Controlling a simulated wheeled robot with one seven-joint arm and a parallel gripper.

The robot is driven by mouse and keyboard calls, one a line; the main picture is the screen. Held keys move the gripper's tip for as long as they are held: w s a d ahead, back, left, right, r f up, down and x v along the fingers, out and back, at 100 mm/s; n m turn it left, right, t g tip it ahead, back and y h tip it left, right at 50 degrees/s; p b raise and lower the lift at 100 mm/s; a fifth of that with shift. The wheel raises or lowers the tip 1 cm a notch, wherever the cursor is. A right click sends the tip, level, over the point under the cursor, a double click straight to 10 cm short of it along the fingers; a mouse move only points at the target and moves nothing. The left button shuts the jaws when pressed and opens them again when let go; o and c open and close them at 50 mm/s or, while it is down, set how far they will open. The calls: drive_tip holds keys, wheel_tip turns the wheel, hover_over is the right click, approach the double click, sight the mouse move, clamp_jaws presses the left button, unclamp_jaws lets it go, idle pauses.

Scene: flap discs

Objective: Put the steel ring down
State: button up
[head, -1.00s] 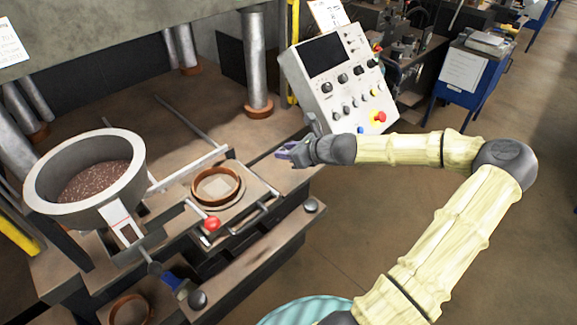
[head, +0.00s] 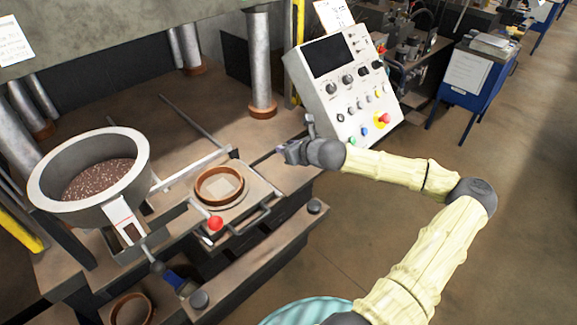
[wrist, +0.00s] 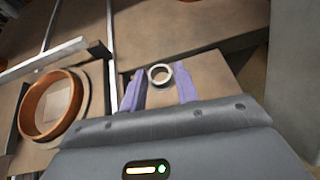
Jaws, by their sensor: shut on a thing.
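The steel ring (wrist: 160,75) is a small, light grey ring between the purple fingertips of my gripper (wrist: 160,88) in the wrist view. My gripper is shut on it, over the brown bench surface (wrist: 205,72). I cannot tell whether the ring touches that surface. In the head view my gripper (head: 283,150) is at the right end of the press bench, left of the control panel's foot. The ring cannot be made out there.
A copper-brown mould ring (head: 219,185) sits on a plate left of my gripper, with a red knob (head: 215,223) before it. A grey hopper (head: 88,172) of granules stands farther left. The control panel (head: 342,85) rises close behind my gripper.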

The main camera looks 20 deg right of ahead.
drive_tip(key=shift+f+p, duration=0.35)
drive_tip(key=shift+f, duration=1.75)
drive_tip(key=shift+f+p, duration=0.55)
drive_tip(key=shift+f, duration=1.55)
drive_tip(key=shift+f, duration=0.1)
drive_tip(key=o, duration=0.9)
drive_tip(key=b+v, duration=0.2)
drive_tip(key=v, duration=1)
drive_tip(key=shift+d+b, duration=0.1)
drive_tip(key=shift+b, duration=0.2)
